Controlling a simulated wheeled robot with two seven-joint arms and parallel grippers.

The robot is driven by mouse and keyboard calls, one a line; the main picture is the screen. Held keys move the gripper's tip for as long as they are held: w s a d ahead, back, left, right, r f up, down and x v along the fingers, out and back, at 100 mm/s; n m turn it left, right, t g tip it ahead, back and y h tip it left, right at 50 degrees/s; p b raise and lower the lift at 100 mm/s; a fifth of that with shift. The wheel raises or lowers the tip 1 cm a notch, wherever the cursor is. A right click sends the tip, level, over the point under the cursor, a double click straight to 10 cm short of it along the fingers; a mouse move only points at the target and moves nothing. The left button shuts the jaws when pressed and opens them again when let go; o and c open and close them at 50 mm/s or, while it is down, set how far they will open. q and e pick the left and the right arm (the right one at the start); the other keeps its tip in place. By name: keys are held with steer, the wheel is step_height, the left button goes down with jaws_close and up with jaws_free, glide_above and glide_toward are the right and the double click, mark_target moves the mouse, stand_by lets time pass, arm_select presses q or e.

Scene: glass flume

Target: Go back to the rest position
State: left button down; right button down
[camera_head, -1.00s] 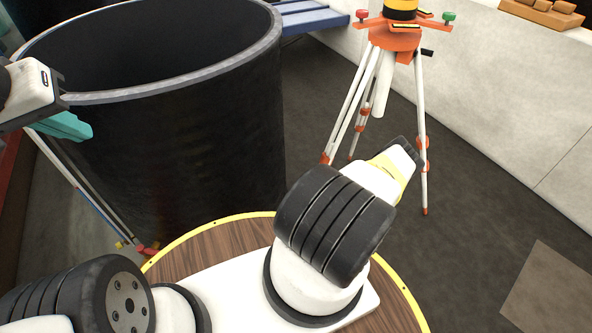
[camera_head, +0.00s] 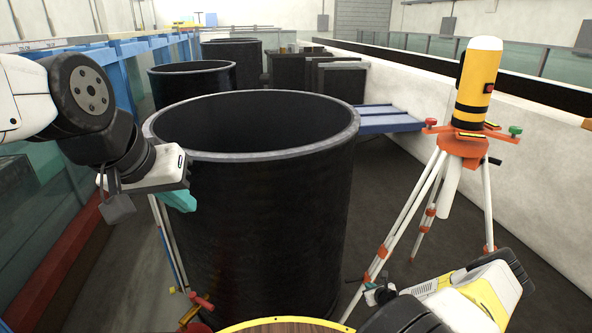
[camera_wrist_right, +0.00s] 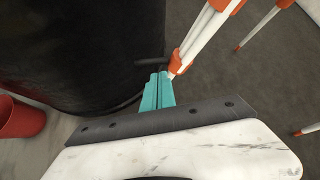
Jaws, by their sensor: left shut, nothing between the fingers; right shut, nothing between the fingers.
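My left gripper (camera_head: 178,198) is at the left in the head view, beside the near black cylinder's left wall. Its teal fingers are together and hold nothing. My right gripper (camera_head: 371,287) is low at the right in the head view, close to a tripod leg in the picture. In the right wrist view its teal fingers (camera_wrist_right: 157,92) are shut and empty, pointing toward the floor between the black cylinder and the tripod legs.
A large open black cylinder (camera_head: 270,215) stands straight ahead. A yellow surveying instrument (camera_head: 474,85) stands on an orange-and-white tripod (camera_head: 463,147) at the right. More black cylinders (camera_head: 190,82) and a blue bench (camera_head: 388,119) are behind. A red bucket (camera_wrist_right: 20,118) shows in the right wrist view.

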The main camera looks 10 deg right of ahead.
steer(key=w+a+r+n+g+y, duration=0.1)
steer(key=w+a+r+n+g, duration=0.15)
steer(key=r+n, duration=0.95)
steer(key=w+a+r+n+g, duration=0.1)
steer(key=w+a+r+n, duration=0.2)
steer(key=r, duration=1.7)
steer(key=s+a+r+n, duration=0.2)
steer(key=r+n, duration=0.1)
steer(key=r, duration=0.3)
steer(key=s+a+r+n, duration=0.1)
steer(key=s+r+n, duration=0.15)
steer(key=r, duration=0.45)
steer(key=s+a+r+n, duration=0.4)
steer(key=s+r, duration=0.3)
steer(key=r, duration=0.1)
steer(key=s+a+r+n, duration=0.35)
steer(key=s+r, duration=0.25)
steer(key=r, duration=0.2)
steer(key=s+a+r+n, duration=0.2)
steer(key=s+a+n, duration=0.1)
steer(key=s, duration=0.5)
steer(key=s+a+r+n+y, duration=0.1)
steer(key=s+a+r+n, duration=0.1)
steer(key=s, duration=0.6)
steer(key=shift+s+a+n+g, duration=0.2)
steer(key=shift+a+n+g, duration=0.25)
steer(key=shift+a, duration=0.35)
